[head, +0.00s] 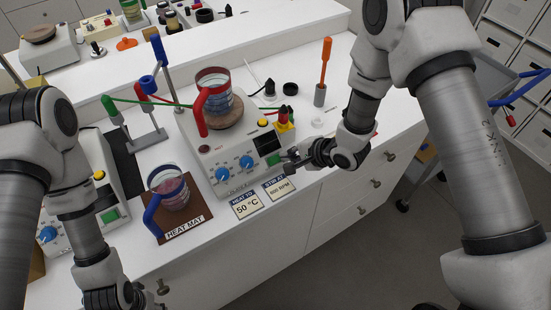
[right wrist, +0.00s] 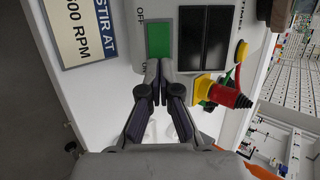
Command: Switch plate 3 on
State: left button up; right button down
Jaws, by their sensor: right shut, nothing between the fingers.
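The white hotplate (head: 213,160) stands mid-bench; its front lettering is too small to read surely. It has two blue knobs (head: 246,161), dark display windows (right wrist: 207,38) and a green rocker switch (head: 274,160). The switch also shows in the right wrist view (right wrist: 159,40), with OFF lettered beside it. My right gripper (head: 288,160) is shut and empty. Its fingertips (right wrist: 158,68) are close to the switch's lower end; I cannot tell whether they touch it.
A red-handled beaker (head: 213,78) stands on the hotplate's top. A blue-handled beaker (head: 172,188) stands on the brown heat mat (head: 190,231). Cards reading 50 °C (head: 247,207) and 600 RPM (head: 279,188) lie in front. Another device (head: 97,200) stands left. An orange-handled screwdriver (head: 325,65) stands behind.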

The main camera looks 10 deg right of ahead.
jog(key=shift+w+f, duration=0.1)
jog(key=shift+s+r+p, duration=0.2)
jog(key=shift+r+p, duration=0.15)
jog(key=shift+p, duration=0.05)
jog(key=p+v, duration=0.2)
jog(key=v, duration=1.3)
jog(key=shift+s+a, duration=0.25)
jog(key=shift+s, duration=0.15)
jog(key=shift+f, duration=0.1)
